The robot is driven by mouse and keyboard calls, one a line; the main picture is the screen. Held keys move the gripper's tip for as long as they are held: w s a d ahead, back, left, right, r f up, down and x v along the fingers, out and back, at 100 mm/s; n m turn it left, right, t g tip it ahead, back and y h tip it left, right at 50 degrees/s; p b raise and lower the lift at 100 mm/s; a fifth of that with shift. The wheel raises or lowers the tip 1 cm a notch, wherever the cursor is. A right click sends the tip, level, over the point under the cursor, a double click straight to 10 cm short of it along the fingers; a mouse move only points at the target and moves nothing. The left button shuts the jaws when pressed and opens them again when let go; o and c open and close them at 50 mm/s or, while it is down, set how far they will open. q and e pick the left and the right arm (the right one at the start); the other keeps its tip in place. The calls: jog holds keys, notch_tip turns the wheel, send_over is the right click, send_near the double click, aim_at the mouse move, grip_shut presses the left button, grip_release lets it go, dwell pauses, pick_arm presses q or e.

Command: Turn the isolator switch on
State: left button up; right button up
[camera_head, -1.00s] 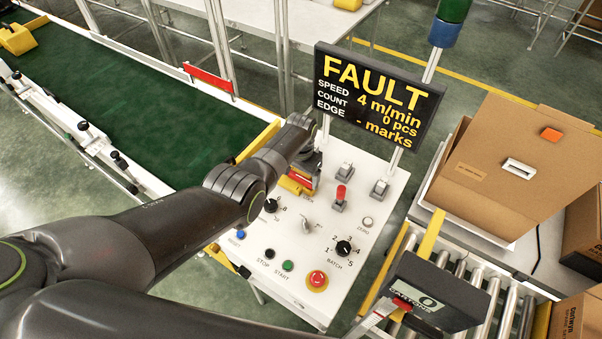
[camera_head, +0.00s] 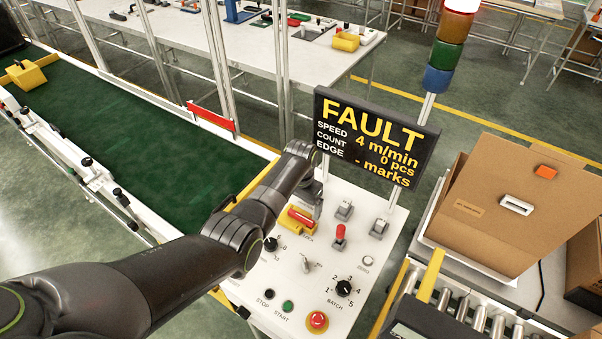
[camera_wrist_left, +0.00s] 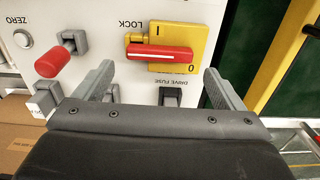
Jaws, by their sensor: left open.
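The isolator switch is a yellow plate with a red bar handle. In the head view the switch (camera_head: 292,227) sits at the far left part of the white control panel (camera_head: 315,278). In the left wrist view its red handle (camera_wrist_left: 160,53) lies sideways across the yellow plate (camera_wrist_left: 198,40), with a "0" mark at a plate corner. My left gripper (camera_head: 314,207) is just beyond the switch in the head view. In the wrist view my left gripper (camera_wrist_left: 160,86) is open and empty, its fingers apart with the handle ahead of them. My right gripper is not in view.
A red-tipped lever (camera_head: 340,235) and grey toggles (camera_head: 345,210) stand close to the switch. Knobs, buttons and a red emergency stop (camera_head: 317,320) are nearer. The display (camera_head: 372,135) reads FAULT. A green conveyor (camera_head: 120,130) runs at left, cartons (camera_head: 500,200) stand at right.

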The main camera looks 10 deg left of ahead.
aim_at(301, 216)
pick_arm(q)
notch_tip(301, 216, up, 13)
jog(key=b, duration=0.1)
jog(key=shift+f, duration=0.15)
dwell(0.5)
